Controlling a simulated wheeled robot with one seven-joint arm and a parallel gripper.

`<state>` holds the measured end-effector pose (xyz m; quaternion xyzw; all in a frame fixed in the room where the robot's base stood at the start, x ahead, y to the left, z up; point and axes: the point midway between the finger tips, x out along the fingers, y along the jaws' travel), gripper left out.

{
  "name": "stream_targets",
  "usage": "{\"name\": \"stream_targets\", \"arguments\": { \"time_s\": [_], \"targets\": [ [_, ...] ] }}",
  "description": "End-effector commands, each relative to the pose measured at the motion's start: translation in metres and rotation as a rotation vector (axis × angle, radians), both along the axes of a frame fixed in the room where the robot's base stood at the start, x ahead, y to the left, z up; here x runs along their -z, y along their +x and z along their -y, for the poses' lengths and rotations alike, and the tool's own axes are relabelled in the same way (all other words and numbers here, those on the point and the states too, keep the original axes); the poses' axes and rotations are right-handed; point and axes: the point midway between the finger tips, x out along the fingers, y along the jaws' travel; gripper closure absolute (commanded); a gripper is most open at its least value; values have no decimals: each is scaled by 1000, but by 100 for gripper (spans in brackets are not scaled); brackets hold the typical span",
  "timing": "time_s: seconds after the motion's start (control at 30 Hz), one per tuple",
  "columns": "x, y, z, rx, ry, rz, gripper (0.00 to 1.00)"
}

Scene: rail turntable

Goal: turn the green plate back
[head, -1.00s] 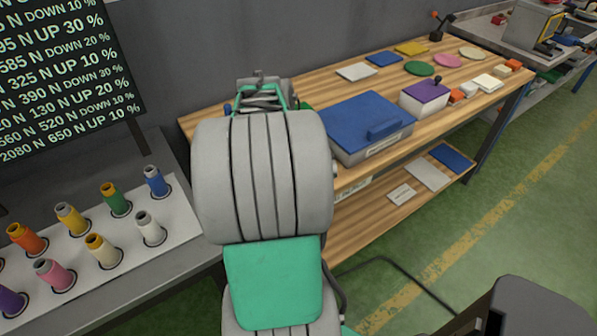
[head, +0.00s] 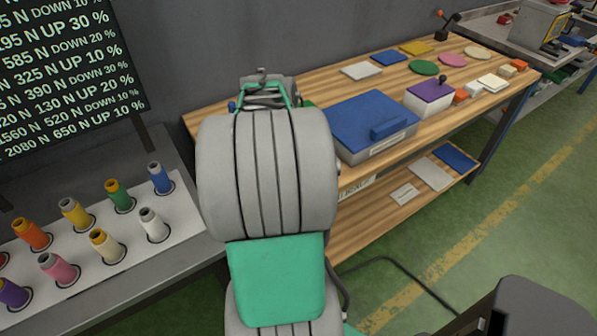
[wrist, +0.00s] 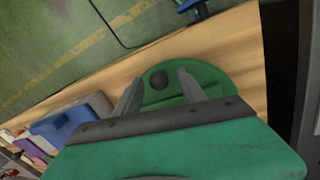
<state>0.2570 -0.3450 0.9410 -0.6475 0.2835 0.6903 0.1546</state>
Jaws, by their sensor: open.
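In the wrist view a round green plate (wrist: 214,76) lies on the wooden table, with a dark round knob (wrist: 158,80) standing on it. My gripper (wrist: 160,74) is open above the plate, with one finger on each side of the knob. I cannot tell whether either finger touches it. Part of the plate is hidden by the fingers and my green gripper body.
On the wooden table (head: 235,120), a blue-lidded box (head: 365,118) and a purple-lidded box (head: 428,98) stand right of my arm. A smaller flat green disc (head: 424,67) lies farther back among other pieces. Spools stand on a white rack (head: 185,205) at left.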

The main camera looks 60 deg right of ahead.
Motion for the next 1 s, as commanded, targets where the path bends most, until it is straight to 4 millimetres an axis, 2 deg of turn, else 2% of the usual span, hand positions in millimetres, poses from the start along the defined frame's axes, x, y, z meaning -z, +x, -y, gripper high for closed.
{"name": "stream_targets", "arguments": {
  "time_s": [0.17, 0.4, 0.53, 1.0],
  "targets": [
    [-8, 1, 0, -1, -3, 1, 52],
    [-54, 7, -8, -1, -4, 3, 52],
    [-72, 9, -11, -1, -1, 0, 52],
    [-77, 9, -12, -1, 0, 0, 52]
  ]
}}
